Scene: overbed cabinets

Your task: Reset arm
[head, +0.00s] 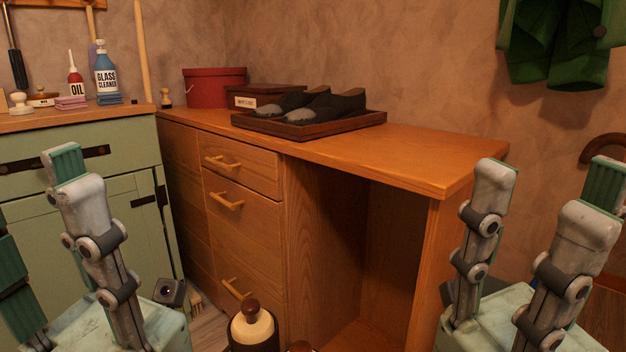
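My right gripper (550,180) stands upright at the lower right. Its two fingers are spread wide apart with nothing between them. My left gripper (35,190) is at the lower left, also upright. One of its fingers shows whole, and the other is cut off by the left picture edge. A clear gap lies between them, and I see nothing held. Both grippers appear in front of the furniture, and neither is seen touching it.
A wooden desk (425,165) with drawers and an open kneehole bears a shoe tray (350,124), a red round box (215,90) and a brown box. A green cabinet (120,130) with bottles stands left. A cream-and-brown object (252,330) is low at centre. Green cloth hangs upper right.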

